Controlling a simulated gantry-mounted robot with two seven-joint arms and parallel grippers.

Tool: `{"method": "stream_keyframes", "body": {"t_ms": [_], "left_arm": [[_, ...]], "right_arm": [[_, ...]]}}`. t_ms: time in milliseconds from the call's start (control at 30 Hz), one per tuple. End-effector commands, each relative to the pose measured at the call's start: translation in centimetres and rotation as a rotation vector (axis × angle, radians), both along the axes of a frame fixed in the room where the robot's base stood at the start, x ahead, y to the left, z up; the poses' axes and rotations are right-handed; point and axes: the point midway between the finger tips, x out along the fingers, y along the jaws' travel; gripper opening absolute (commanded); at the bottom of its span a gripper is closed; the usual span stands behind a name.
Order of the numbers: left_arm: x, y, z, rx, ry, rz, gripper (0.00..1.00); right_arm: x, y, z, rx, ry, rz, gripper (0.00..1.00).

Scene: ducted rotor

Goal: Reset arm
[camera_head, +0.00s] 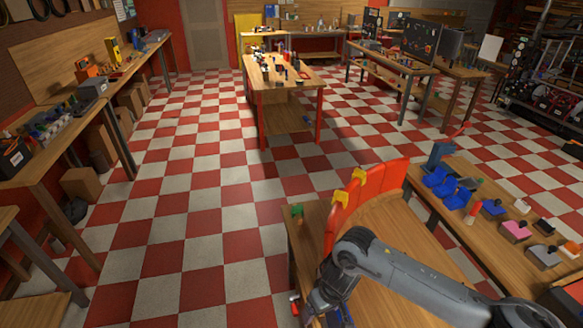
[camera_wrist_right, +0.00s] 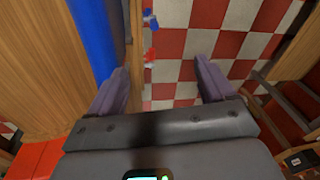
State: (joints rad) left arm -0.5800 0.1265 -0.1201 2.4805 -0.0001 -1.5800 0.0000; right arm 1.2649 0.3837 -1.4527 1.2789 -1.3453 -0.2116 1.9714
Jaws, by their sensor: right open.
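My right arm (camera_head: 400,272) reaches in from the lower right in the head view, bent over the near wooden table. Its gripper hangs down at the bottom edge there, where its fingers are hard to make out. In the right wrist view my right gripper (camera_wrist_right: 162,66) is open, its two dark fingers wide apart with nothing between them. Red and white floor tiles and the table's edge show beyond the fingers. My left gripper is not in view.
The near table (camera_head: 305,235) carries a curved red panel (camera_head: 392,180) with yellow clips (camera_head: 340,198). A side bench holds blue bins (camera_head: 440,182). A blue strip (camera_wrist_right: 92,35) lies left of the fingers in the wrist view. The tiled floor (camera_head: 200,220) to the left is clear.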

Motion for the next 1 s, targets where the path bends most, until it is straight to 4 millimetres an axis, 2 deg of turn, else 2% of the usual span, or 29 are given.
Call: {"method": "stream_keyframes", "body": {"t_ms": [33,100,233,333,400,467,567,667,767,867,1000], "left_arm": [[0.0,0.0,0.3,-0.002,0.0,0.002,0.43],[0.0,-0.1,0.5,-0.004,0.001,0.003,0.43],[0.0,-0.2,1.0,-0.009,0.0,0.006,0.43],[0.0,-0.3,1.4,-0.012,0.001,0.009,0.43],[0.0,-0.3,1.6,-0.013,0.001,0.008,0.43],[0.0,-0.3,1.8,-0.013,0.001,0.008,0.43],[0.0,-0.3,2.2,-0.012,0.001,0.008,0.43],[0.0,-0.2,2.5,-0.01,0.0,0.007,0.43],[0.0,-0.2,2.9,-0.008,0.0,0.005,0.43],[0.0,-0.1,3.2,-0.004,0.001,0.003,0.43],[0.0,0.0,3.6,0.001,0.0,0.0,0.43]], "right_arm": [[-1.7,3.0,-1.2,0.056,-0.016,0.077,0.82],[-3.7,7.3,-2.1,0.144,-0.073,0.179,0.82],[-7.1,14.4,-1.7,0.309,-0.212,0.31,0.82],[-8.9,18.1,0.0,0.406,-0.33,0.339,0.82],[-9.8,19.5,1.5,0.454,-0.408,0.331,0.82],[-10.2,19.9,2.8,0.477,-0.471,0.303,0.82],[-10.5,19.1,4.8,0.481,-0.555,0.232,0.82],[-10.6,16.3,6.0,0.442,-0.607,0.135,0.82],[-11.3,12.0,6.2,0.366,-0.616,0.032,0.82],[-12.8,6.6,5.7,0.269,-0.584,-0.068,0.82],[-16.6,-1.0,4.5,0.128,-0.485,-0.176,0.82]]}}
